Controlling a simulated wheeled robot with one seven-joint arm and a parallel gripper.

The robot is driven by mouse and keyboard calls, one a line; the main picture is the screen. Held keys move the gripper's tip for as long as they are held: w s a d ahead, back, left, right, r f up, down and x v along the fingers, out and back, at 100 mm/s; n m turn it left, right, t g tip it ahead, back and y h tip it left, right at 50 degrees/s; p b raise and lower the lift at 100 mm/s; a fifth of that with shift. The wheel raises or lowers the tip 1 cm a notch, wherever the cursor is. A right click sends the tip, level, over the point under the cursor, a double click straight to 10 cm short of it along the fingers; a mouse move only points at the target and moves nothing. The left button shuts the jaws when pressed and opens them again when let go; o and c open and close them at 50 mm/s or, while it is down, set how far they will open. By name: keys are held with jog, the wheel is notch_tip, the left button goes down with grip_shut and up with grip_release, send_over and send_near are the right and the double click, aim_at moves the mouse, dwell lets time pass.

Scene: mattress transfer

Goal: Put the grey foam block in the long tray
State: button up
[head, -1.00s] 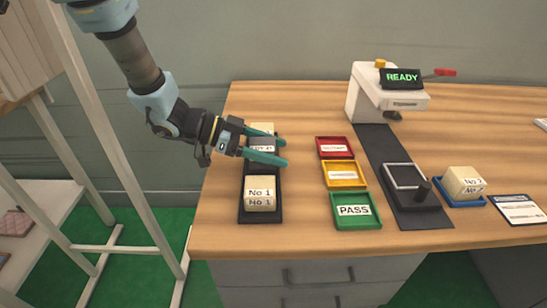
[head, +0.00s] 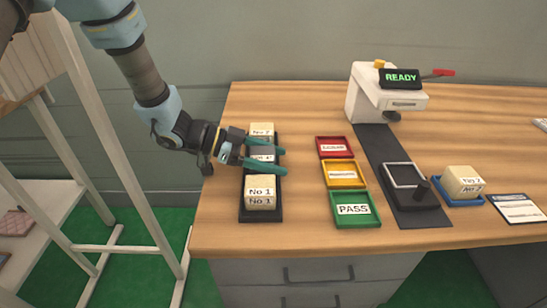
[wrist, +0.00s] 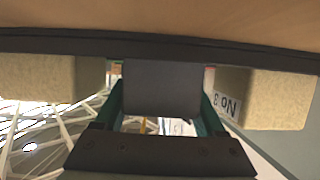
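The grey foam block (wrist: 162,90) is between my gripper's (head: 284,163) two teal fingers, which lie close against its sides in the wrist view. The long tray (head: 246,214) is black and lies along the left of the desk. In the head view the grey block (head: 262,150) is at the tray's middle, partly hidden by a finger. I cannot tell whether the grey block rests on the tray floor.
Red (head: 335,147), yellow (head: 343,174) and green PASS (head: 355,209) trays lie to the right. Beyond them are a press reading READY (head: 400,78) and a beige block (head: 464,180) on a blue tray (head: 459,202). Bare desk separates the long tray from the coloured trays.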

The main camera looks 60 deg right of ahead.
jog(key=o, duration=0.4)
jog(key=shift+s+a+f, duration=0.1)
jog(key=shift+a+f, duration=0.15)
jog(key=shift+f, duration=0.55)
jog(key=shift+w+r, duration=0.2)
jog(key=shift+r, duration=0.4)
jog(key=v, duration=1.1)
jog(key=shift+w+r+b, duration=0.3)
jog(key=shift+w+r, duration=0.05)
jog(key=shift+r, duration=0.1)
